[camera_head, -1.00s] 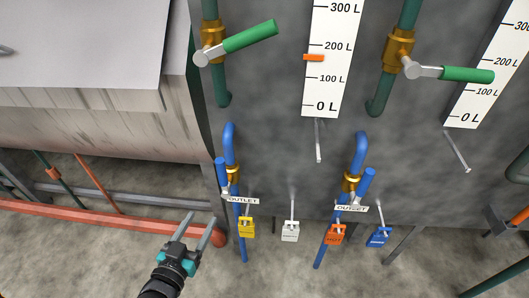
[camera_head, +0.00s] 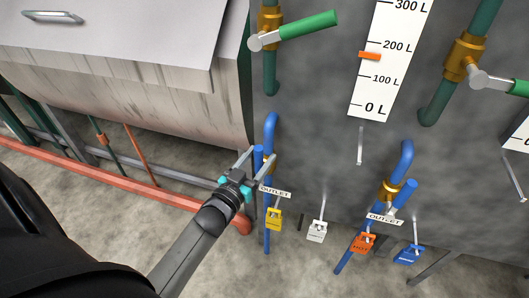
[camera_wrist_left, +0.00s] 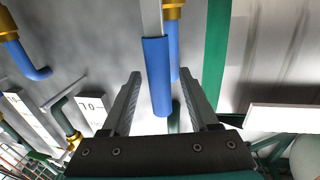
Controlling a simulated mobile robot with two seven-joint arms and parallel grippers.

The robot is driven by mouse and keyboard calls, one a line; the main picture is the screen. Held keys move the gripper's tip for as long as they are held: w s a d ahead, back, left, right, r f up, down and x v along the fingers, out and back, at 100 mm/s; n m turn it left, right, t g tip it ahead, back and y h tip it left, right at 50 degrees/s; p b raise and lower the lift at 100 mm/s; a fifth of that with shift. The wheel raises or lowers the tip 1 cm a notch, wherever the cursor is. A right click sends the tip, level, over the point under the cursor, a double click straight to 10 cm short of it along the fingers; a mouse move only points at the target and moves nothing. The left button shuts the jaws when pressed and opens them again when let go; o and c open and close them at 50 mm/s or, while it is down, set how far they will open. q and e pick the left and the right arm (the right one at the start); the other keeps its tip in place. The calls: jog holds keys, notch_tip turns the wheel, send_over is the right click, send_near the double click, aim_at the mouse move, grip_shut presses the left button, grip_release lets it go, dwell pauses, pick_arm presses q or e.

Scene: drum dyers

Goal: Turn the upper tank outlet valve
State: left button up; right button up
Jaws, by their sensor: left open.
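Two blue-handled outlet valves sit low on the grey tank wall. The left outlet valve has a blue handle (camera_head: 258,153), a brass body and an OUTLET tag (camera_head: 274,192). The right outlet valve (camera_head: 391,190) also carries an OUTLET tag. I cannot tell which one is called upper. My left gripper (camera_head: 262,156) is open at the left valve, its fingers on either side of the blue handle. In the left wrist view, the handle (camera_wrist_left: 157,78) on its silver lever lies between the open fingers (camera_wrist_left: 160,72). Contact is not clear. My right gripper is not in view.
Yellow (camera_head: 274,219), white (camera_head: 317,232), orange (camera_head: 362,243) and blue (camera_head: 409,254) padlocks hang below the valves. Green-handled valves (camera_head: 308,25) are above, beside a level scale (camera_head: 388,70). A red rail (camera_head: 120,183) runs along the left.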

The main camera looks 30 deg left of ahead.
pick_arm(q)
jog(key=shift+w+a, duration=0.1)
jog(key=shift+w, duration=1.45)
grip_shut()
